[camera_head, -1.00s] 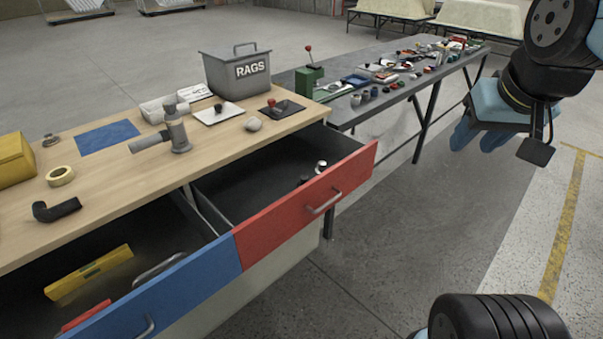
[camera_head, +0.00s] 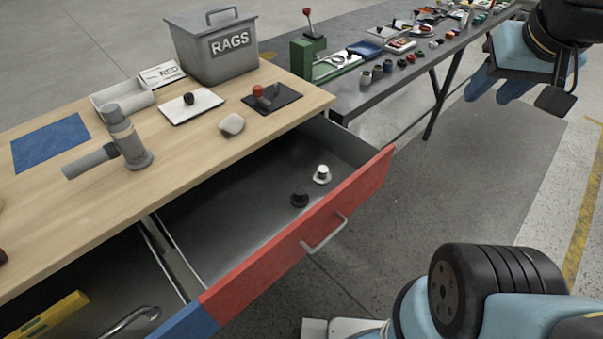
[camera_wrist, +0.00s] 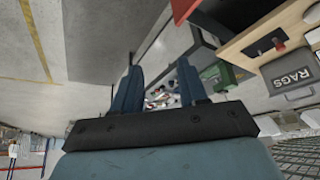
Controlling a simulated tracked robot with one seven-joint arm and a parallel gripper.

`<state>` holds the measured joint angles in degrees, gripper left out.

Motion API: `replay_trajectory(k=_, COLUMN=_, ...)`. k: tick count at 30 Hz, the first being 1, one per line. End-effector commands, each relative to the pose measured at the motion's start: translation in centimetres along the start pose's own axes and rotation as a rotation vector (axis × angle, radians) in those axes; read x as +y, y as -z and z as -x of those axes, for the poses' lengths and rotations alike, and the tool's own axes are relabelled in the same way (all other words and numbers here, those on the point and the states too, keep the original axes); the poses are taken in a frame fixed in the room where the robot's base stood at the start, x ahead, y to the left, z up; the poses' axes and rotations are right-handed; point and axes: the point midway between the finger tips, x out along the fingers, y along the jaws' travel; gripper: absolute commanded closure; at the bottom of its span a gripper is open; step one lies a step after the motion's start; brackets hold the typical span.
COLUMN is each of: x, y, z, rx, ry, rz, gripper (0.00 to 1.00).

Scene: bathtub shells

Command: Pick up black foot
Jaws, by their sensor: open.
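A small black foot (camera_head: 299,199), with a wide base and a knob-like top, lies in the open red-fronted drawer (camera_head: 240,215) near its front panel. A similar white foot (camera_head: 322,174) with a dark base lies just behind it to the right. My gripper (camera_head: 494,90) is at the upper right in the head view, over the floor and far from the drawer. Its two blue fingers are apart and empty; they also show in the wrist view (camera_wrist: 158,70). I cannot make out the black foot in the wrist view.
The wooden bench (camera_head: 180,190) holds a grey RAGS bin (camera_head: 215,60), a grey tool (camera_head: 125,140), and white and black plates. A blue-fronted drawer (camera_head: 185,322) is open at left with a yellow level. A dark table (camera_head: 400,75) with small parts stands behind.

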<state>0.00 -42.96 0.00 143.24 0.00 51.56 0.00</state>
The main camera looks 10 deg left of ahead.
Motion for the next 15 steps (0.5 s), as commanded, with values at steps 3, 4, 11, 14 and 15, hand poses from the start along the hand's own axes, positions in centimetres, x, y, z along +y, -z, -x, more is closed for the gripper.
replay_trajectory(k=3, x=0.0, y=0.0, z=0.0, rx=0.000, ry=0.000, rz=0.000, gripper=0.57)
replay_trajectory(k=4, x=0.0, y=0.0, z=0.0, rx=0.000, ry=0.000, rz=0.000, gripper=0.57)
replay_trajectory(k=11, x=-0.2, y=0.1, z=-0.2, rx=-0.013, ry=-0.001, rz=0.018, gripper=0.43)
replay_trajectory(k=14, x=-0.6, y=0.5, z=-1.0, rx=-0.051, ry=-0.007, rz=0.068, gripper=0.40)
replay_trajectory(k=15, x=-0.6, y=0.7, z=-1.5, rx=-0.074, ry=-0.010, rz=0.102, gripper=0.40)
